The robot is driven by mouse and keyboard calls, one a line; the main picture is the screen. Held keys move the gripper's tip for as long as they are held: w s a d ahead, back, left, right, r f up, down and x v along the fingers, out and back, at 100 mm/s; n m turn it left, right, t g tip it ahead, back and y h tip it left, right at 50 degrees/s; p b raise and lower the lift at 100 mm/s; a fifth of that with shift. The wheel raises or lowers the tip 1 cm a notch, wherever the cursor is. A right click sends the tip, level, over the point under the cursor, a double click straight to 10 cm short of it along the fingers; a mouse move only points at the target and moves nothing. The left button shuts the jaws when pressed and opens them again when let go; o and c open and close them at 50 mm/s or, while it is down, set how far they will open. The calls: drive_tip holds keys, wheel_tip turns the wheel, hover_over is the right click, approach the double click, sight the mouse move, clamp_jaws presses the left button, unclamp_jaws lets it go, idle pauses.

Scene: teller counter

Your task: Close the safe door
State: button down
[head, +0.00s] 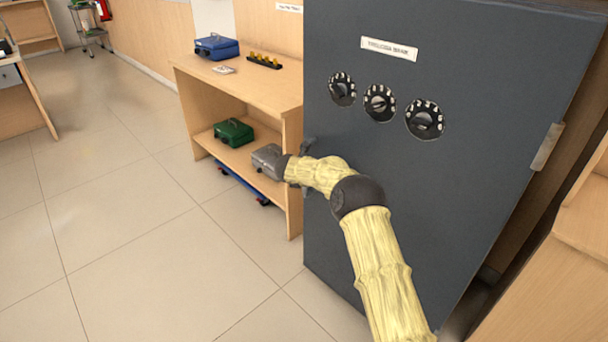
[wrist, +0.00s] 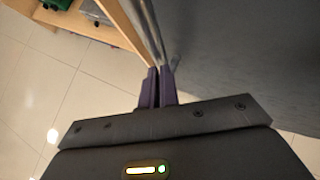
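The dark grey safe door (head: 460,75) fills the right of the head view, with several black dials and a white label on its face. In the wrist view its grey face (wrist: 250,50) lies to the right. A dark handle (head: 308,146) shows at the door's left edge, partly hidden by my wrist. My gripper (head: 291,166) is at this left edge, mostly hidden in the head view. In the wrist view its purple fingers (wrist: 159,72) are together, their tips at the end of a narrow grey bar (wrist: 150,30). I cannot tell whether they pinch it.
A wooden desk (head: 270,92) stands left of the door, bearing a blue cash box (head: 217,47). A green box (head: 233,132) and a grey box (head: 267,160) lie on its lower shelf. A wooden cabinet (head: 545,290) is close at right. Tiled floor (head: 150,240) at left is clear.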

drive_tip(key=shift+w+d+r, duration=0.25)
drive_tip(key=shift+d, duration=0.2)
drive_tip(key=shift+w+d+r, duration=0.25)
drive_tip(key=shift+d, duration=0.2)
drive_tip(key=shift+a, duration=0.1)
drive_tip(key=s+a+r, duration=0.1)
drive_tip(key=s+r, duration=0.1)
drive_tip(key=s, duration=0.4)
drive_tip(key=s+a+r+b, duration=0.1)
drive_tip(key=s+a+r, duration=0.1)
drive_tip(key=s, duration=0.4)
drive_tip(key=shift+s+a+r, duration=0.15)
drive_tip(key=shift+r, duration=0.7)
